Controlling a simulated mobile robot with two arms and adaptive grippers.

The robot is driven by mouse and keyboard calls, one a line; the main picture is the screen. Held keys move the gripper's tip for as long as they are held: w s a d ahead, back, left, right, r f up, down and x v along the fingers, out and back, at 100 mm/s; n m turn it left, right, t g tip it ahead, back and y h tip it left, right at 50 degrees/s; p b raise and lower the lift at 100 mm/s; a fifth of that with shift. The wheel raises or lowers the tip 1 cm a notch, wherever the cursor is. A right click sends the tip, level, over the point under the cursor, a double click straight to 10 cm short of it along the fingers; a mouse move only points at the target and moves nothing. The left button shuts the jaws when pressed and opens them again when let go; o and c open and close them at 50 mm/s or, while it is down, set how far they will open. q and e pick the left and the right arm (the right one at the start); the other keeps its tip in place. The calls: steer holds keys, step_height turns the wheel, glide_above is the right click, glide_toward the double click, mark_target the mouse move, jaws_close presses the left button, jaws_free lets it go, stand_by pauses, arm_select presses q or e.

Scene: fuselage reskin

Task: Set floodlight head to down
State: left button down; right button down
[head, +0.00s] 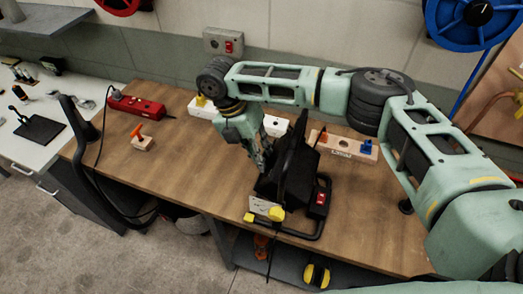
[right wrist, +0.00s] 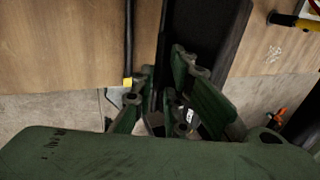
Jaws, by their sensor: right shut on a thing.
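The black floodlight stands near the front edge of the wooden bench, and its head (head: 292,165) is tilted up on a tubular stand (head: 318,225). In the right wrist view, the green fingers (right wrist: 182,98) lie around the edge of the black head (right wrist: 205,35). The exact contact is partly hidden. My left gripper is not in view.
A red power strip (head: 137,106) and a small block with an orange handle (head: 142,138) lie on the left of the bench. A wooden board with blue and orange parts (head: 345,147) lies behind the floodlight. The bench between block and floodlight is clear.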

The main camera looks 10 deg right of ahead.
steer(key=shift+a, duration=0.1)
steer(key=c, duration=1.8)
jaws_free()
steer(key=shift+w, duration=0.1)
steer(key=shift+c, duration=0.2)
steer(key=shift+r, duration=0.1)
steer(key=v, duration=1.2)
